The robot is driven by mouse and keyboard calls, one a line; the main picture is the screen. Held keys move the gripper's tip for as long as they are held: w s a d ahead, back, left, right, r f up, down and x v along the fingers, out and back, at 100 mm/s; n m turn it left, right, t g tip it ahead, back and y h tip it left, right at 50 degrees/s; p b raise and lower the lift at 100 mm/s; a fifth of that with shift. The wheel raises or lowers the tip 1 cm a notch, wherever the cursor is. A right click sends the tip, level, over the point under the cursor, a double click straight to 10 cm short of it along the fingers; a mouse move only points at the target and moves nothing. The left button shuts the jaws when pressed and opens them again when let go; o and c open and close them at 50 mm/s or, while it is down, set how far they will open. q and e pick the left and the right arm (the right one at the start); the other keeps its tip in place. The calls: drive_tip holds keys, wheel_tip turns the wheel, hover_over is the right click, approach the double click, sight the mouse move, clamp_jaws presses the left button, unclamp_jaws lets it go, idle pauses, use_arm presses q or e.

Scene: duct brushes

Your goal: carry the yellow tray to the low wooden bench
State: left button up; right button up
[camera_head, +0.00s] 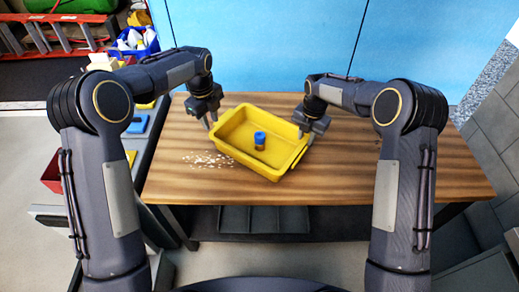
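The yellow tray (228,147) is over the wooden top of a bench (400,178), turned at an angle. I cannot tell whether it rests on the wood or is slightly above it. A small blue-topped cylinder (260,138) stands inside it. My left gripper (210,122) is at the tray's left rim, fingers pointing down. My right gripper (305,132) is at its right rim. Both sets of fingertips are at or very near the rim. They are too small and partly hidden to show whether they are closed on it.
Whitish flecks (208,160) lie on the wood left of the tray. The bench top is clear to the right. A side surface with a blue item (138,124) adjoins on the left. A blue bin (135,43) and red-railed ladder (55,35) are behind left. Blue panels (270,40) stand behind.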

wheel_tip(320, 180, up, 7)
drive_tip(key=shift+d+r, duration=0.15)
drive_tip(key=shift+r, duration=0.05)
drive_tip(key=shift+s, duration=0.15)
idle(0.3)
